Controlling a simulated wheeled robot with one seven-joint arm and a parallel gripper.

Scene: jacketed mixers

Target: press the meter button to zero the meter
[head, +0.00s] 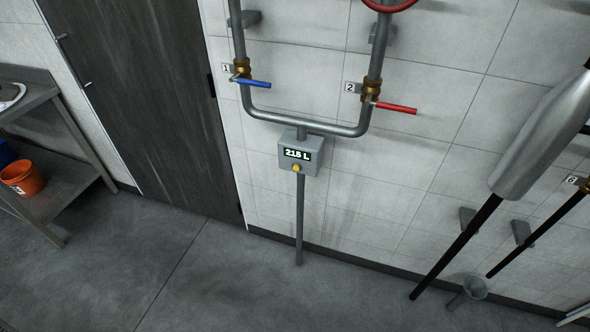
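The meter (301,153) is a grey box on the vertical pipe below the U-shaped pipe on the tiled wall. Its dark display (297,154) reads 215 L. The yellow meter button (296,168) sits on the lower front of the box. Nothing touches it. My gripper is not in view.
Above the meter are a blue valve handle (254,83) marked 1 and a red valve handle (396,108) marked 2. A metal bench (70,135) with an orange bucket (22,178) stands left. Dark and silver pipes (540,135) are right. The floor (230,290) before the meter is clear.

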